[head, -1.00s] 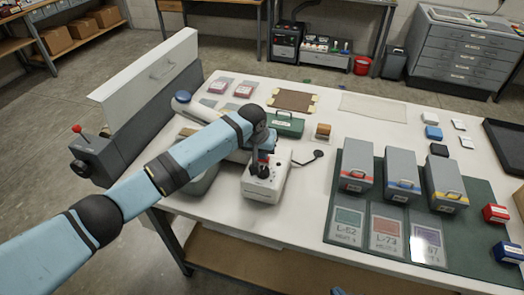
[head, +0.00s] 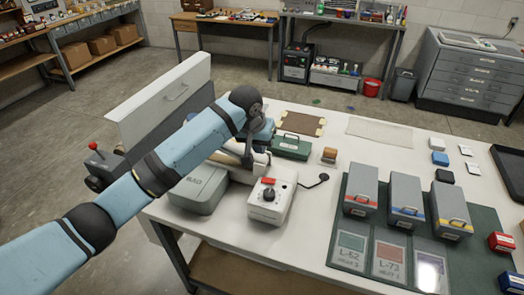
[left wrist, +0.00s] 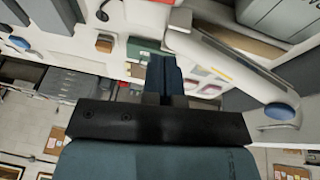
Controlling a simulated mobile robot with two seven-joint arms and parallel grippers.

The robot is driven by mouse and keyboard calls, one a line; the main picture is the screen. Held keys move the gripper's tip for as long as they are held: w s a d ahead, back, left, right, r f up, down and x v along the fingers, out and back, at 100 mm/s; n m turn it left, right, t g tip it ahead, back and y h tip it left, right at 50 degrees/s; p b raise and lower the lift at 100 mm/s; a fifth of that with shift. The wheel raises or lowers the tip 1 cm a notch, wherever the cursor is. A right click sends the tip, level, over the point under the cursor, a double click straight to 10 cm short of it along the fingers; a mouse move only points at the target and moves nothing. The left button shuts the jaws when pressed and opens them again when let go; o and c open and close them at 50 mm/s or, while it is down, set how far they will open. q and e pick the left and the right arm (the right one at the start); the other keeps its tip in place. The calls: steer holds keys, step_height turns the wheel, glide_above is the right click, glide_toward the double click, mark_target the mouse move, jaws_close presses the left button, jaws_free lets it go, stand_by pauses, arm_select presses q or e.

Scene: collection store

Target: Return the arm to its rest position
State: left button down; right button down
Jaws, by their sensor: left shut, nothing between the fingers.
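My left arm (head: 180,155) comes in from the left and reaches over the white table (head: 320,230). My left gripper (head: 248,157) is above the table, left of the green case (head: 291,147) and behind the white device (head: 268,203) with a red button and black knob. It is clear of that device. In the left wrist view the gripper's dark fingers (left wrist: 163,75) are together with nothing between them. The fingertips are partly hidden by the arm in the head view. My right gripper is not in view.
A grey box (head: 198,188) and a long grey-and-white unit (head: 160,105) stand near the arm. The table's front strip is clear.

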arm_select(q)
steer(key=shift+w+a, duration=0.1)
steer(key=s+a+f+h, duration=0.1)
steer(key=s+a+f, duration=0.1)
steer(key=s+f, duration=0.55)
steer(key=s+a+f+h, duration=0.15)
steer(key=s+f, duration=0.25)
steer(key=s, duration=0.6)
steer(key=s+a+f+n+y, duration=0.1)
steer(key=s+a+y, duration=0.1)
steer(key=s+a, duration=0.9)
steer(key=s+a+y, duration=0.2)
steer(key=s+a, duration=0.6)
steer(key=s, duration=0.5)
steer(key=w+d+f+t+h, duration=0.1)
steer(key=w+d+f+t, duration=0.2)
steer(key=f, duration=0.3)
steer(key=w+d+f+t+h, duration=0.1)
steer(key=w+d+f+t, duration=0.1)
steer(key=f+t, duration=0.3)
steer(key=shift+w+d+f+m, duration=0.4)
steer(key=shift+d+f, duration=0.1)
steer(key=shift+f, duration=0.7)
steer(key=shift+h, duration=0.25)
